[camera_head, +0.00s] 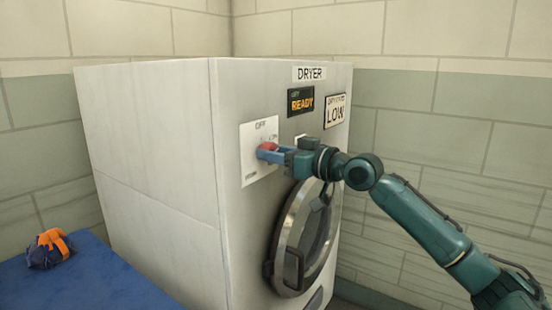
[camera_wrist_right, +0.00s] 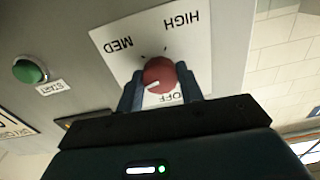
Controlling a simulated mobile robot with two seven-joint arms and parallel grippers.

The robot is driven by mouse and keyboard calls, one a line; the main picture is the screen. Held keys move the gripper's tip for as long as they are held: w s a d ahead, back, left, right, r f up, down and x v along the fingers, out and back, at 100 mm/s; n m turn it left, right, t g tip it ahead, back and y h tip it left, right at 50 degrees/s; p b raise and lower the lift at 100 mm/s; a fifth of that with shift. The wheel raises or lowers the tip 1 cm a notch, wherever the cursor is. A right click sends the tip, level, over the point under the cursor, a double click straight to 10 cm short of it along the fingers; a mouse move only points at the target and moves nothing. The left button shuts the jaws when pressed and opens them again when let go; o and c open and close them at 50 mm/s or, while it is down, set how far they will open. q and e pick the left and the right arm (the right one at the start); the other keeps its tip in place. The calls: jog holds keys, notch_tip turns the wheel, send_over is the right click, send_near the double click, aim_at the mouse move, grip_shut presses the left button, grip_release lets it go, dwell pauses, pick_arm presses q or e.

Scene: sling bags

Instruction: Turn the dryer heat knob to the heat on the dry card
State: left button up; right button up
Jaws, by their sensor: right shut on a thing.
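The red heat knob (camera_wrist_right: 160,75) sits on a white dial plate (camera_wrist_right: 105,38) on the dryer front. In the wrist view the plate shows HIGH, MED and OFF. A white mark on the knob points to the lower left of that picture, between MED and OFF; a finger covers the plate there. My right gripper (camera_wrist_right: 163,90) is shut on the knob, one finger on each side. The head view also shows the knob (camera_head: 267,146) and my right gripper (camera_head: 270,153). The dry card (camera_head: 335,111) on the dryer reads LOW. My left gripper is not in view.
The dryer (camera_head: 160,150) has a READY display (camera_head: 301,101) and a round door (camera_head: 302,235) below my right arm. A green START button (camera_wrist_right: 29,71) is beside the plate. A blue surface (camera_head: 80,280) at lower left holds an orange and dark blue item (camera_head: 50,249).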

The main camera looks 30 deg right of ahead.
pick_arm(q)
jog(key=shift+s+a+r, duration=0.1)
pick_arm(e)
jog(key=shift+n, duration=0.6)
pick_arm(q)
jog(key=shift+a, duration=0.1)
pick_arm(e)
jog(key=o, duration=1)
jog(key=shift+s, duration=0.1)
pick_arm(q)
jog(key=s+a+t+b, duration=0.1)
jog(key=b, duration=0.4)
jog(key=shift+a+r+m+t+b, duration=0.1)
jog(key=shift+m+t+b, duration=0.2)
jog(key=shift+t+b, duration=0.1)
pick_arm(e)
jog(key=v, duration=1.3)
